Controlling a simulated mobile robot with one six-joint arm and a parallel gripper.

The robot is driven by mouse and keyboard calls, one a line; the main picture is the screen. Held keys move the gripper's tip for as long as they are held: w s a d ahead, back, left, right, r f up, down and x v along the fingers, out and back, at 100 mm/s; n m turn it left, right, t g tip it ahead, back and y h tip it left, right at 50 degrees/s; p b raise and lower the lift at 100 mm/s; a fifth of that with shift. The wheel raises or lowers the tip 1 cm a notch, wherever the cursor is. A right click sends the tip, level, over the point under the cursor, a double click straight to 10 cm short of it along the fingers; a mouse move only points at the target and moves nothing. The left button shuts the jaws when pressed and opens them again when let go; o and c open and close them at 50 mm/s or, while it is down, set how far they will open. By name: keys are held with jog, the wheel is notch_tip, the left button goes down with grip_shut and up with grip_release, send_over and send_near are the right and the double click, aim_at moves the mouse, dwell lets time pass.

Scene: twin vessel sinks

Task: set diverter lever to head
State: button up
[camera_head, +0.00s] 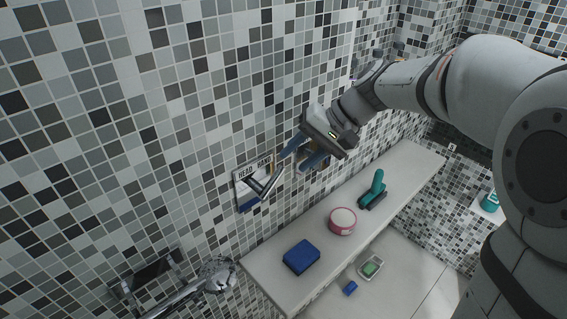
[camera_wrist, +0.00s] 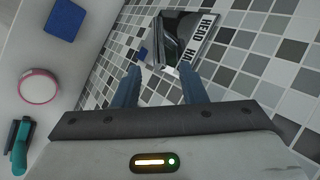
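The diverter plate (camera_head: 241,187) is on the tiled wall, with a HEAD label on its left and a second label, partly covered, on its right. A metal lever (camera_head: 268,185) sticks out in front of it; I cannot tell which label it is set to. My gripper (camera_head: 303,155) is to the right of the plate, its two blue fingers apart and pointing towards it. In the wrist view the plate (camera_wrist: 205,45) and the lever (camera_wrist: 171,48) lie ahead of the open fingers (camera_wrist: 160,82). Nothing is held, and contact with the lever is not visible.
A white ledge (camera_head: 330,255) below holds a blue block (camera_head: 301,257), a pink-rimmed round tub (camera_head: 342,221) and a teal-handled brush (camera_head: 374,190). A shower head (camera_head: 217,274) is at lower left. A soap dish (camera_head: 371,267) lies on the floor.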

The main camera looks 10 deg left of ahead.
aim_at(282, 171)
jog(key=x, duration=0.6)
jog(key=shift+f+p, duration=0.15)
jog(key=shift+p, duration=0.25)
jog(key=shift+c, duration=0.2)
grip_shut()
